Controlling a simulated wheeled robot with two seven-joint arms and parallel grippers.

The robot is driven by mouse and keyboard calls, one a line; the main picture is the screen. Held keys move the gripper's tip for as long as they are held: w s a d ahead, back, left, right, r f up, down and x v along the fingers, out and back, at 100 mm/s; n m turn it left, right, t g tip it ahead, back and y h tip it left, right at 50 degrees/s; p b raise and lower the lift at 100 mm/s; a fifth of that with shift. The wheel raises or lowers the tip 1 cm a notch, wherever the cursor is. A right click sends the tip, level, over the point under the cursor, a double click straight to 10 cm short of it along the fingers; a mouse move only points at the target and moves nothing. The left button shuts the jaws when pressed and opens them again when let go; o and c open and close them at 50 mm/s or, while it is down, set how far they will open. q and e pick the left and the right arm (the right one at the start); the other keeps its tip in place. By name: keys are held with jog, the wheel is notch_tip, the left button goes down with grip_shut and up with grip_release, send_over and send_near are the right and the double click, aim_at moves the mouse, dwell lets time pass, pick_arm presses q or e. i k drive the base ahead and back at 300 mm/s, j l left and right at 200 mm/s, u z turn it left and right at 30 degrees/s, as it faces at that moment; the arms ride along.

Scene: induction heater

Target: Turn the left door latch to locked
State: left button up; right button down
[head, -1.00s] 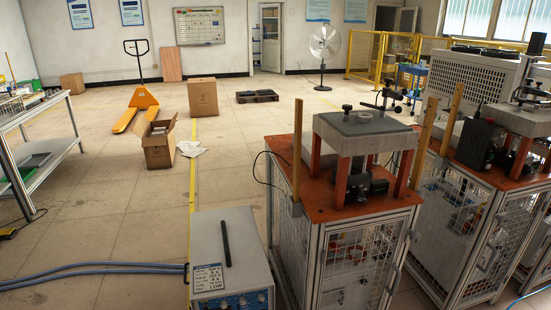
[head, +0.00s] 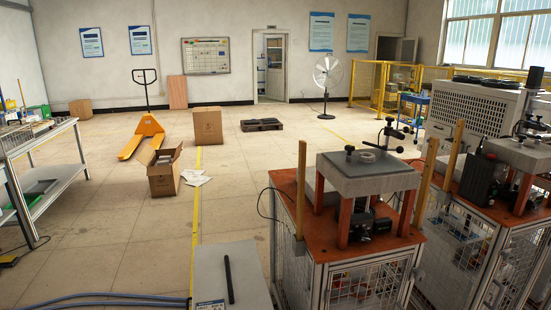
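A grey box unit (head: 252,262) with a black bar handle (head: 229,279) on top stands at the bottom centre, its front cut off by the picture edge. To its right is a mesh-sided cabinet (head: 362,288) with an orange top (head: 318,240) carrying a small press (head: 368,182). A second mesh cabinet (head: 468,246) stands farther right. I cannot make out a door latch on any of these, nor whether one is locked. Neither of my grippers is in view.
A metal shelf table (head: 62,178) stands at the left. An orange pallet jack (head: 149,127), an open carton (head: 164,178), a closed carton (head: 207,126), a black pallet (head: 261,125) and a fan (head: 326,75) stand farther back. The floor left of the grey box is mostly clear, with blue hoses (head: 100,296) across it.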

aim_at(419, 276)
jog(key=i+l+u, duration=0.25)
jog(key=l, duration=2)
jog(key=i+l+u, duration=0.1)
jog(key=l+u, duration=0.15)
jog(key=l, duration=2)
